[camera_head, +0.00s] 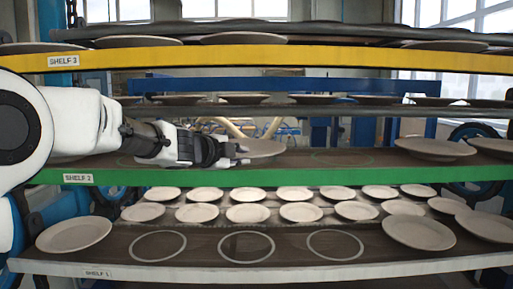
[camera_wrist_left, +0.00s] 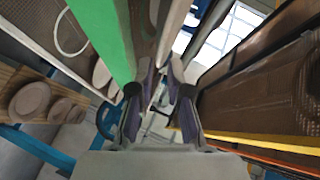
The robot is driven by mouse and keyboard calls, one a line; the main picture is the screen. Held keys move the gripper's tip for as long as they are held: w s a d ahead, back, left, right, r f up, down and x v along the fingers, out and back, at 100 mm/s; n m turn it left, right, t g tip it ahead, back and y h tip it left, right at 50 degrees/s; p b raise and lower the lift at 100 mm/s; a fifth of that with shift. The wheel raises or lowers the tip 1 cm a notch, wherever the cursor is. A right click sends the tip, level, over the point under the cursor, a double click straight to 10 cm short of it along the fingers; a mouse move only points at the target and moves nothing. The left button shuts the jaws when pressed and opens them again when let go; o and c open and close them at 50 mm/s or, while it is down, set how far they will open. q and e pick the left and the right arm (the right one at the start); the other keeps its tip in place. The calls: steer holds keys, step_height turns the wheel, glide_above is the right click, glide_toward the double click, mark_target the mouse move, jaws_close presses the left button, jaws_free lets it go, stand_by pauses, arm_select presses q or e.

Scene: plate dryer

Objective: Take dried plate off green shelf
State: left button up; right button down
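My left gripper (camera_head: 241,154) reaches in from the left over the green shelf (camera_head: 280,174), labelled SHELF 2. Its fingertips are at the left edge of a pale plate (camera_head: 266,147) on that shelf. In the left wrist view the two fingers (camera_wrist_left: 162,68) are parted, and a pale edge, likely the plate's, shows beyond the tips. I cannot tell whether they touch the plate. The gripper hides part of the plate's left side. More plates (camera_head: 435,147) sit at the right of the green shelf. My right gripper is not in view.
The yellow shelf (camera_head: 300,57) lies close above, with plates on it. Below, the white-edged SHELF 1 (camera_head: 300,273) has empty ring marks in front. Several plates stand in rows behind them. An empty green ring (camera_head: 342,158) marks the green shelf right of the plate.

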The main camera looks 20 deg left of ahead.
mark_target(252, 157)
arm_select(q)
steer(key=p+x, duration=0.2)
steer(key=x, duration=0.3)
steer(key=shift+w, duration=0.35)
steer(key=shift+w+f, duration=0.3)
jaws_close()
steer(key=shift+s+r, duration=0.1)
steer(key=shift+s, duration=0.1)
steer(key=shift+r, duration=0.1)
